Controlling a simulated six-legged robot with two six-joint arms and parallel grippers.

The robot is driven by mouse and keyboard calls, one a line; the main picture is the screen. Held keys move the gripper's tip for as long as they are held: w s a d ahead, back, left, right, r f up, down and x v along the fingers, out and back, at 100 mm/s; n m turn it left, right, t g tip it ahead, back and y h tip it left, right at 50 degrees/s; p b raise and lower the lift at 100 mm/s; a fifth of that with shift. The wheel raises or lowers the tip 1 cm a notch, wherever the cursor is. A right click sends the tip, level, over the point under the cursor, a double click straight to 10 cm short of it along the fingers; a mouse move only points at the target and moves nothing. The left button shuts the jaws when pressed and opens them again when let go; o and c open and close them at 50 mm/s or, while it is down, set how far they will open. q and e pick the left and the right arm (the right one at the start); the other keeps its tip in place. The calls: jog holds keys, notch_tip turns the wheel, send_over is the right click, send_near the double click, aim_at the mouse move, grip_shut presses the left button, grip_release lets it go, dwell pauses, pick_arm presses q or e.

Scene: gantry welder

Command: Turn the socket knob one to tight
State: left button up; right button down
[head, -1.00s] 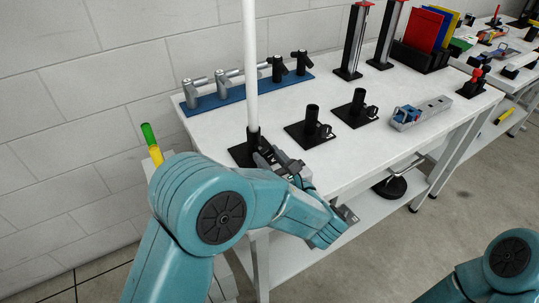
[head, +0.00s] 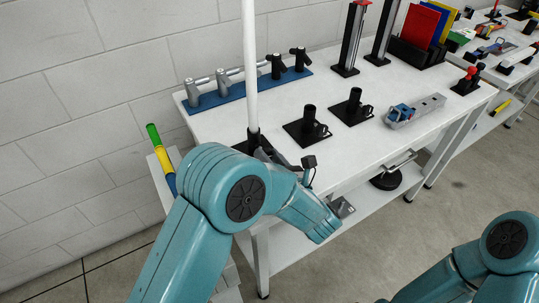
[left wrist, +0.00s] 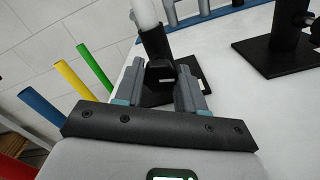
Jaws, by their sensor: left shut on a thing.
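A white pole (head: 250,70) stands upright in a black socket (head: 252,137) at the near left of the white table. The pole's lower end and the socket tube (left wrist: 155,44) also show in the left wrist view. A dark socket knob (left wrist: 160,74) sticks out from that tube toward me. My left gripper (left wrist: 161,70) is shut on this knob, one grey finger on each side. In the head view my left arm hides most of the gripper and the knob. My right gripper is out of view.
Two similar black sockets without poles, (head: 308,122) and (head: 354,102), stand to the right on the table (head: 225,125). A blue rack (head: 235,92) with short tubes lies behind. Coloured tubes (left wrist: 65,80) stand left of the table.

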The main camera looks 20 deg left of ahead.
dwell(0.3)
pick_arm(q)
jog(key=o, duration=1.1)
jog(key=shift+w+a, duration=0.1)
jog(key=shift+c, duration=0.2)
